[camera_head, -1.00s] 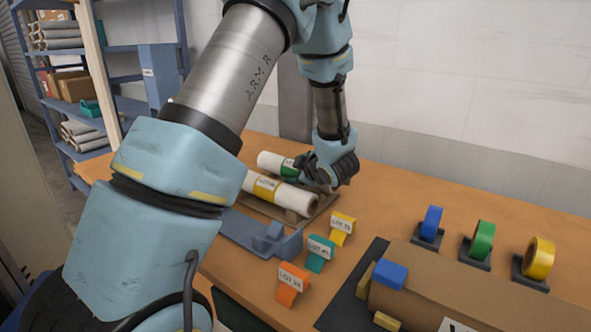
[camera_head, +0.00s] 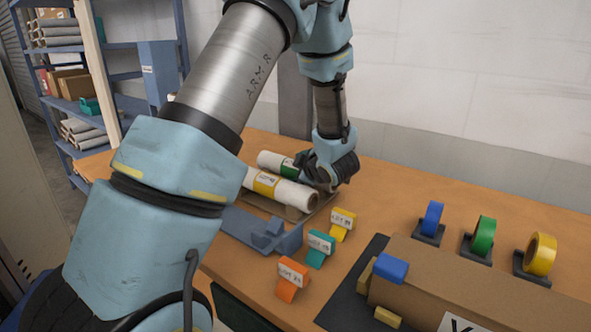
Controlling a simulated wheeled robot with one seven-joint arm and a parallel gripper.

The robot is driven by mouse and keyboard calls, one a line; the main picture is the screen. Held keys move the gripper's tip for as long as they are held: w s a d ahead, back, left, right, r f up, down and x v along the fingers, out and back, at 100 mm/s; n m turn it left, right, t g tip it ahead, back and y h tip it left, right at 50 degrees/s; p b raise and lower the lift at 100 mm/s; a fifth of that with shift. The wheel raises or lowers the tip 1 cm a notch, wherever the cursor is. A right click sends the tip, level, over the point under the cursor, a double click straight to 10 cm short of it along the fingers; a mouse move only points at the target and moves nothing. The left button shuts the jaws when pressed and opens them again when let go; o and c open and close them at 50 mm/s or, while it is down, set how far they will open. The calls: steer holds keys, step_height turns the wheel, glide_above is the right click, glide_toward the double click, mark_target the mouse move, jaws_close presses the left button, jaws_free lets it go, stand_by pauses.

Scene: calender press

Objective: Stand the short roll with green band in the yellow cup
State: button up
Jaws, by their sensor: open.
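A white roll with a green band (camera_head: 265,158) lies on its side on a low rack on the table, behind a white roll with a yellow band (camera_head: 296,193). My gripper (camera_head: 328,180) is over the right ends of the rolls and points down. It is open; its dark body hides the right end of the green-banded roll, and I cannot tell whether the fingers touch it. I cannot make out a yellow cup; a yellow lot-label stand (camera_head: 342,228) stands in front of the rolls.
Teal (camera_head: 320,250) and orange (camera_head: 291,280) label stands are near the front. A blue fixture (camera_head: 250,232) lies left. The table's back right is clear.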

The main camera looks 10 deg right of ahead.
steer(key=shift+r+p, duration=0.45)
steer(key=shift+p, duration=0.05)
steer(key=b+v, duration=0.1)
steer(key=v, duration=1.1)
steer(key=shift+b, duration=0.4)
steer(key=shift+d, duration=0.1)
